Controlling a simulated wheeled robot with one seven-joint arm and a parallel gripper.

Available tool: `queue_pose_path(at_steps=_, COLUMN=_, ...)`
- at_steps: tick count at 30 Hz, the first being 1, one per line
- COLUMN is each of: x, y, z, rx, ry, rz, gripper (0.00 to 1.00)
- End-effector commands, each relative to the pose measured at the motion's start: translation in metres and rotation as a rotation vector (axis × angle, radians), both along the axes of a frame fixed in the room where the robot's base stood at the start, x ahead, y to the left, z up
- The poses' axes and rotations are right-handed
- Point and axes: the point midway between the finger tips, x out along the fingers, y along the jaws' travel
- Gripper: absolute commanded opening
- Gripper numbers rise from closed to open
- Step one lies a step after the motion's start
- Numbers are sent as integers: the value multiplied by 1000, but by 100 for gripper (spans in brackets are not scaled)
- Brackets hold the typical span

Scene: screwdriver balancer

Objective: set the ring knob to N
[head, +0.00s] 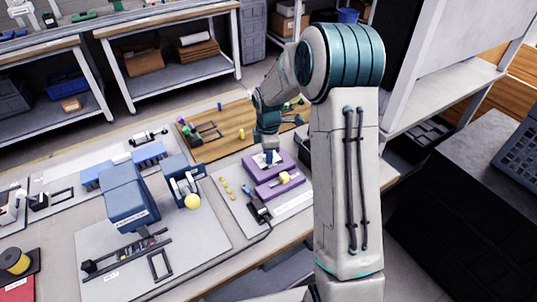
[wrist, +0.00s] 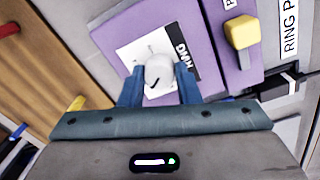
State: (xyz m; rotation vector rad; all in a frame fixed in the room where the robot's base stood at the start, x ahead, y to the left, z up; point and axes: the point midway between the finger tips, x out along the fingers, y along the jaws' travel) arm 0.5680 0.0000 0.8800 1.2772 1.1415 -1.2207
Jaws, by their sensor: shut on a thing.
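My gripper (wrist: 161,88) points down at a purple panel (wrist: 222,68), its two blue fingers on either side of a round white knob (wrist: 158,69). The fingers are shut on this knob. A dark pointer line shows on the knob's top. The knob stands on a white plate (wrist: 126,54) with a black lettered strip along its right side; the letters look rotated and I cannot read them surely. In the head view my gripper (head: 268,156) is over the rear purple unit (head: 254,168), and the knob is hidden there.
A yellow knob (wrist: 241,32) sits on the purple surface close to the right finger. A label reading "RING P", cut off, lies at the right. In the head view, blue boxes (head: 128,197) stand left on the bench. A wooden board (head: 226,133) with small parts lies behind.

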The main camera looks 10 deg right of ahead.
Motion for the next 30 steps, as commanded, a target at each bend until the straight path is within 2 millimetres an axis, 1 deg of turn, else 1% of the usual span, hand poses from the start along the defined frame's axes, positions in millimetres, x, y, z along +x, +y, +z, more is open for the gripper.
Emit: queue_pose_path(at_steps=30, x=2, y=2, z=1, rx=2, ry=-5, rz=-964, gripper=7)
